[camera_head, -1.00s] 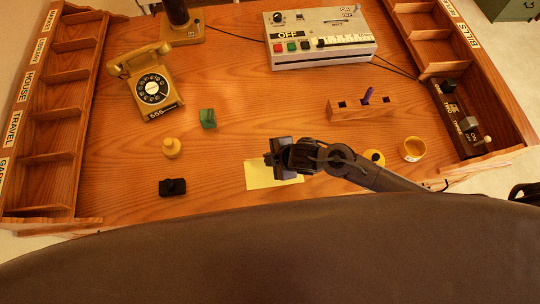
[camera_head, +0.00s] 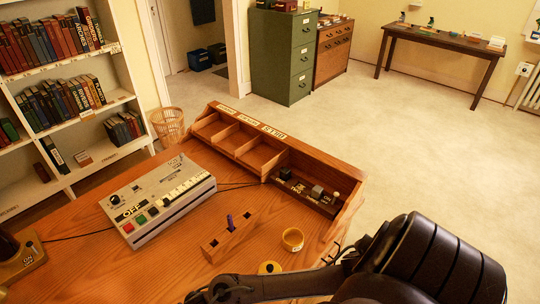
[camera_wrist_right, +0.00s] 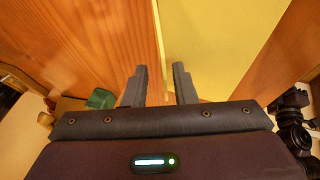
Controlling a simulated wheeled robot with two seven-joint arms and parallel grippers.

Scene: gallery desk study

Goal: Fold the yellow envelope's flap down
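The yellow envelope (camera_wrist_right: 220,40) lies on the wooden desk in the right wrist view, partly cut off by the top edge. A lengthwise line divides a darker yellow strip from a brighter part; I cannot tell how the flap stands. My right gripper (camera_wrist_right: 160,75) is open, with a gap between its fingers and nothing visibly held. Its fingertips are over or beside the envelope's left part; contact is unclear. In the head view my right arm runs along the bottom edge, and the envelope is out of frame. My left gripper is not identifiable.
A green object (camera_wrist_right: 101,98) sits left of the fingers. Open floor lies beyond.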

